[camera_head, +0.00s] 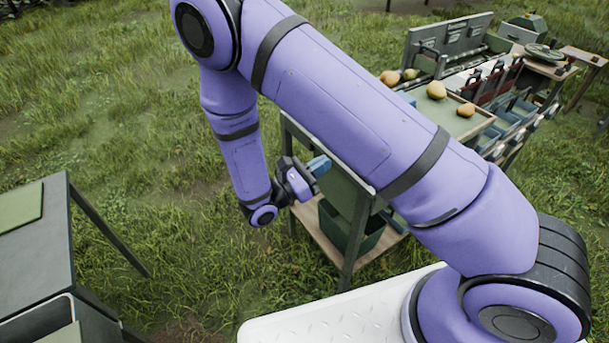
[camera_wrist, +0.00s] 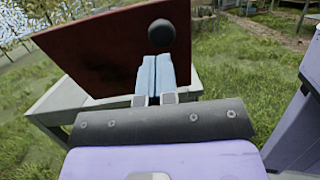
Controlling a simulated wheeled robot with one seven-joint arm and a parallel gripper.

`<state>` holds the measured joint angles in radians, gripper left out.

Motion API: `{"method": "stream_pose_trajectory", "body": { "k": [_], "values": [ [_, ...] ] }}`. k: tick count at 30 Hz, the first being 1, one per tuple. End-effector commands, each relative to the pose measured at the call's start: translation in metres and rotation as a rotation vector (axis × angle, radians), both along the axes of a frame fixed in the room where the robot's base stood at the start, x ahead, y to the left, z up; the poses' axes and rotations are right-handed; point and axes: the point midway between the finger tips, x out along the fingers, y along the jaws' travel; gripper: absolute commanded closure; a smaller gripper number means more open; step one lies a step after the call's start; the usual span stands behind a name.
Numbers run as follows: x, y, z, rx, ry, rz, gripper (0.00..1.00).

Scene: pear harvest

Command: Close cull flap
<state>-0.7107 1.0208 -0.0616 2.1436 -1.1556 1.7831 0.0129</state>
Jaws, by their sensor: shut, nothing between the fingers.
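A dark red panel (camera_wrist: 110,48) with a round black knob (camera_wrist: 161,31) stands tilted in the wrist view; it looks like the cull flap. My gripper (camera_wrist: 157,60) has its two blue fingers pressed together and empty. The fingertips overlap the panel just below the knob; I cannot tell whether they touch it. In the head view my gripper (camera_head: 319,165) is at the near left end of the sorting table, beside a grey-green panel (camera_head: 347,188). The red face does not show there, and my arm hides part of the table.
A dark green bin (camera_head: 340,227) stands on the wooden shelf under the table. Several pears, one of them here (camera_head: 436,90), lie on the table's green top. A grey bench (camera_head: 45,245) stands at left. Grass between the bench and table is open.

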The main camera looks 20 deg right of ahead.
Motion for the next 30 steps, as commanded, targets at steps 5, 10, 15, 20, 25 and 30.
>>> {"method": "stream_pose_trajectory", "body": {
  "k": [5, 10, 15, 20, 25, 30],
  "values": [
    [0.006, -0.025, 0.007, -0.001, 0.001, -0.002, 1.0],
    [0.01, -0.037, 0.011, 0.0, 0.001, 0.0, 1.0],
    [0.011, -0.04, 0.012, 0.0, 0.0, 0.001, 1.0],
    [0.011, -0.04, 0.011, 0.0, 0.0, 0.001, 1.0],
    [0.011, -0.04, 0.012, 0.005, 0.001, 0.0, 1.0],
    [0.014, -0.044, 0.016, 0.037, 0.011, -0.001, 1.0]
  ]
}}
